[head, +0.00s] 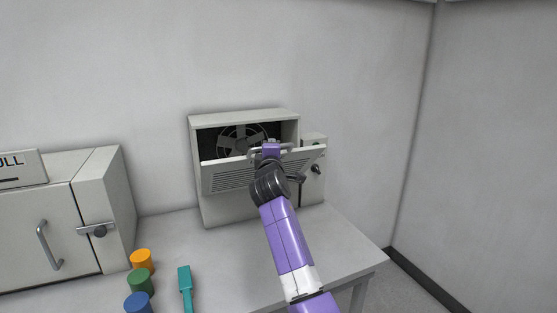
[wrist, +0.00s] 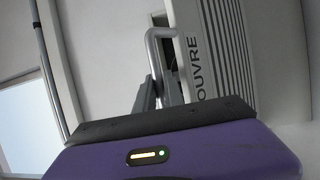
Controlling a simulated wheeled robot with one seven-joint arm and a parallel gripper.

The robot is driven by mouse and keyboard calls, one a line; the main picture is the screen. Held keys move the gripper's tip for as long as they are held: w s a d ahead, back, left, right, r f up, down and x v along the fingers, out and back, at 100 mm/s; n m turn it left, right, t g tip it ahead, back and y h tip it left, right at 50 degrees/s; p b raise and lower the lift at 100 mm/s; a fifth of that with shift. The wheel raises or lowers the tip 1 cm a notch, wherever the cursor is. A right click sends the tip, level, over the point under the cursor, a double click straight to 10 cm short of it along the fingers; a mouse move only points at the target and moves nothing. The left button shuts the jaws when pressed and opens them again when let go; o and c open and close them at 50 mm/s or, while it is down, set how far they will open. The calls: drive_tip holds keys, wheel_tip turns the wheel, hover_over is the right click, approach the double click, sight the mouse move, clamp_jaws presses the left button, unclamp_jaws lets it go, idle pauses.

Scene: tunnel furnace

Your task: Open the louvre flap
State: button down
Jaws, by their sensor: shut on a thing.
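The louvre flap (head: 230,178) is a pale slotted panel on the front of a grey box (head: 205,121). It stands partly open, its top edge tilted out from the box, and a dark fan (head: 240,140) shows behind it. My gripper (head: 270,152) is at the flap's top edge, shut on its grey bar handle (head: 286,149). In the wrist view the handle (wrist: 163,33) loops up beyond my gripper's fingers (wrist: 160,92). The flap (wrist: 212,70) there shows slots and lettering reading "OUVRE". My arm hides part of the flap in the head view.
A small unit with a dark knob (head: 316,169) adjoins the box on the right. A cabinet (head: 30,235) stands at left. Orange (head: 141,258), green (head: 140,281) and blue (head: 138,303) cylinders and a teal tool (head: 185,285) are on the table (head: 225,260). The table's right front is clear.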

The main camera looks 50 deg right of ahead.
drive_tip(key=shift+w+d+r, duration=0.25)
drive_tip(key=shift+w+r, duration=0.15)
drive_tip(key=shift+r, duration=0.05)
drive_tip(key=c, duration=1.5)
unclamp_jaws()
drive_tip(key=shift+o, duration=0.2)
drive_tip(key=shift+f, duration=0.1)
